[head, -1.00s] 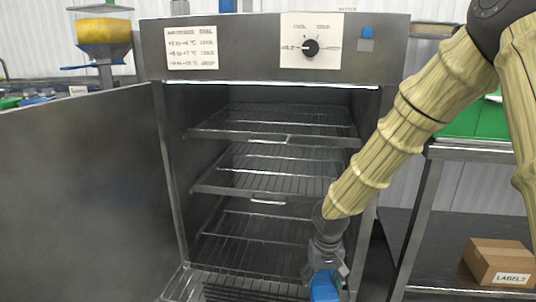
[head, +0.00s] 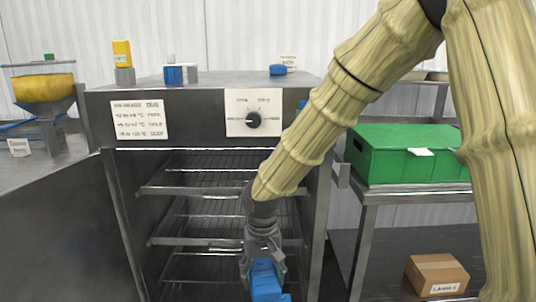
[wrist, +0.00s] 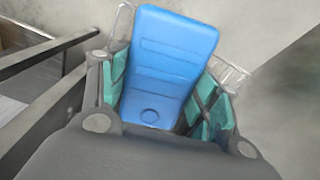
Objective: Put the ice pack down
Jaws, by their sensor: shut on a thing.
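The ice pack (head: 266,284) is a blue block in my gripper (head: 262,268), low in front of the open cabinet in the head view. In the wrist view the ice pack (wrist: 166,62) stands between the teal-padded fingers of my gripper (wrist: 160,95), which are shut on it. Its outer end points away from my palm. In the head view its lower end reaches close to the bottom of the picture, and I cannot tell whether it touches anything.
The steel cabinet (head: 200,92) stands open with several wire shelves (head: 205,190); its door (head: 60,235) swings out left. On its top are a blue block (head: 173,75) and a yellow block (head: 122,54). At right, a green crate (head: 400,155) stands on a steel table, with a cardboard box (head: 437,274) below.

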